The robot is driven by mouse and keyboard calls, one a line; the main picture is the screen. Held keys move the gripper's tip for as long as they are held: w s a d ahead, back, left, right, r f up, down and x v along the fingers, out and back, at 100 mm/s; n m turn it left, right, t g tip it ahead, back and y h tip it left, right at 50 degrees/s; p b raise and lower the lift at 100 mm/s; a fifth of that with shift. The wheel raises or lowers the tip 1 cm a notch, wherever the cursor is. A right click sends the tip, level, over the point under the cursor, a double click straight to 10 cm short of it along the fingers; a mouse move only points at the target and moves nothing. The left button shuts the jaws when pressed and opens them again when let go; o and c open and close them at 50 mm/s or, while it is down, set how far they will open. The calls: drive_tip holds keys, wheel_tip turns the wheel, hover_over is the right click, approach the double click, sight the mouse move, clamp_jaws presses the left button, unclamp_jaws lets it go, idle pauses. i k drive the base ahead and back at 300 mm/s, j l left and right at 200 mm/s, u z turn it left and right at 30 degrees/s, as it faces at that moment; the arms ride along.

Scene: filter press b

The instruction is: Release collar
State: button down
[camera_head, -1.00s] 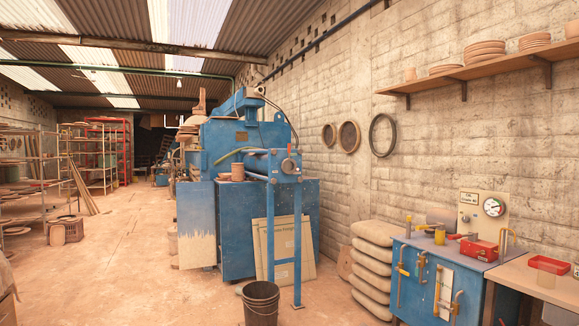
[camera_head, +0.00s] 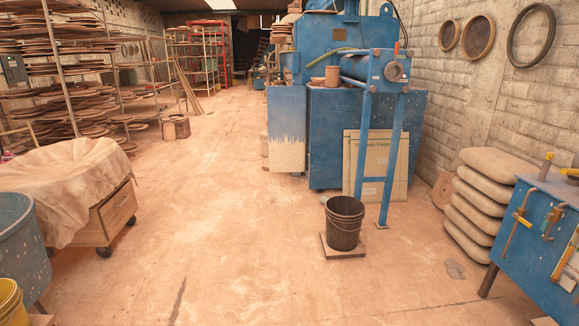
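A blue machine (camera_head: 350,130) stands right of the middle, against the block wall. Its blue barrel (camera_head: 362,68) points toward the right and rests on a blue leg stand (camera_head: 390,150). A dark round collar (camera_head: 393,71) shows at the barrel's end. A small lever with a red tip (camera_head: 396,48) stands up at the collar. At this distance I cannot tell whether the collar is fastened or loose. My gripper is not in view.
A black bucket (camera_head: 344,225) stands on a board before the leg stand. Stacked sacks (camera_head: 475,215) and a blue bench (camera_head: 540,240) are at right. A cloth-covered cart (camera_head: 105,220) and a blue tub (camera_head: 18,245) are at left. The middle floor is clear.

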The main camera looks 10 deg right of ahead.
sight(400, 67)
drive_tip(key=i+l+z, duration=0.3)
drive_tip(key=i, duration=0.6)
drive_tip(key=i+z, duration=0.35)
drive_tip(key=i, duration=0.6)
drive_tip(key=i+u, duration=0.1)
drive_tip(key=i, duration=0.45)
drive_tip(key=i+l+u, duration=0.1)
drive_tip(key=i, duration=0.45)
drive_tip(key=i+l+u, duration=0.1)
drive_tip(key=i, duration=0.45)
drive_tip(key=i+l+u, duration=0.1)
drive_tip(key=i, duration=0.45)
drive_tip(key=l, duration=0.1)
